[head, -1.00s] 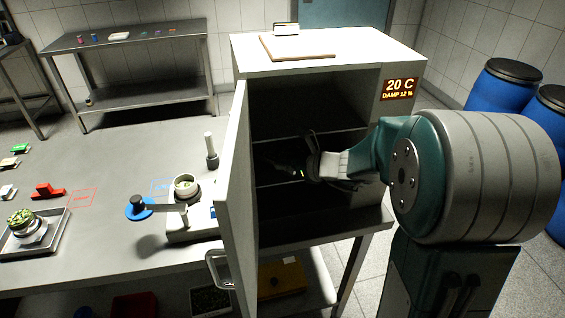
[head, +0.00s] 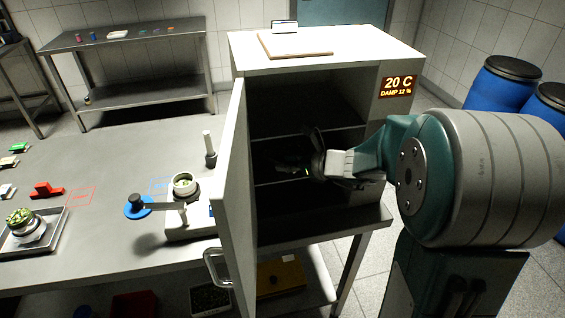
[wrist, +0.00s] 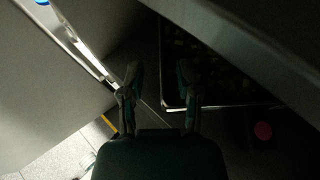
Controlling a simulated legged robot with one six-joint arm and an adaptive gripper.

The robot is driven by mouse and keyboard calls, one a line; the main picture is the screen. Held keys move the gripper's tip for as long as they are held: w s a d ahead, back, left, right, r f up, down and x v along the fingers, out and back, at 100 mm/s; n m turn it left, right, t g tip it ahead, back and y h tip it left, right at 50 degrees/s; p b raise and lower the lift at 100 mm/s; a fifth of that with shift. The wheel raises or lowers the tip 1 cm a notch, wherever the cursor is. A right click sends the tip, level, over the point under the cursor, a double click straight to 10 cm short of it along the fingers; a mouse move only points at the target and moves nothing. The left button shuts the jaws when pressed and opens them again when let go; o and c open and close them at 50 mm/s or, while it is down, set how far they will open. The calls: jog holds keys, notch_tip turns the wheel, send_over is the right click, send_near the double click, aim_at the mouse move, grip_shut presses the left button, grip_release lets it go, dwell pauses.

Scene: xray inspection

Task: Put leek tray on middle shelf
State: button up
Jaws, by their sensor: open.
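The drying cabinet (head: 358,94) stands open, with shelves across its dark inside. The middle shelf (head: 270,184) shows as a thin edge. My gripper (head: 300,164) is inside the cabinet at about middle shelf height. In the wrist view my gripper (wrist: 160,73) is open, fingers apart and nothing held. A dark tray (wrist: 225,106) with small pieces in it, seemingly the leek tray, lies ahead and to the right; its near left corner is close to the right finger. Contact cannot be told. The head view is too dark to show this tray clearly.
The open cabinet door (head: 236,190) stands left of my gripper. A bench (head: 100,215) further left holds a balance with a cup (head: 184,187) and a metal tray (head: 62,226) with a jar. Blue drums (head: 497,87) stand at right.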

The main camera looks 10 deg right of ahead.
jog(key=v, duration=1)
jog(key=s+a+n+g+h, duration=0.2)
jog(key=s+a+n+g, duration=0.15)
jog(key=s+n, duration=0.3)
jog(key=s+a+n+g+h, duration=0.1)
jog(key=s+a+n+g, duration=0.1)
jog(key=s+a+n, duration=0.5)
jog(key=s+d+r+n+t+h, duration=0.1)
jog(key=s+d+n+h, duration=0.4)
jog(key=n, duration=0.8)
jog(key=shift+s+r+h, duration=0.3)
jog(key=shift+s+h, duration=0.3)
jog(key=shift+s, duration=0.15)
jog(key=shift+a+n, duration=0.1)
jog(key=shift+n, duration=0.15)
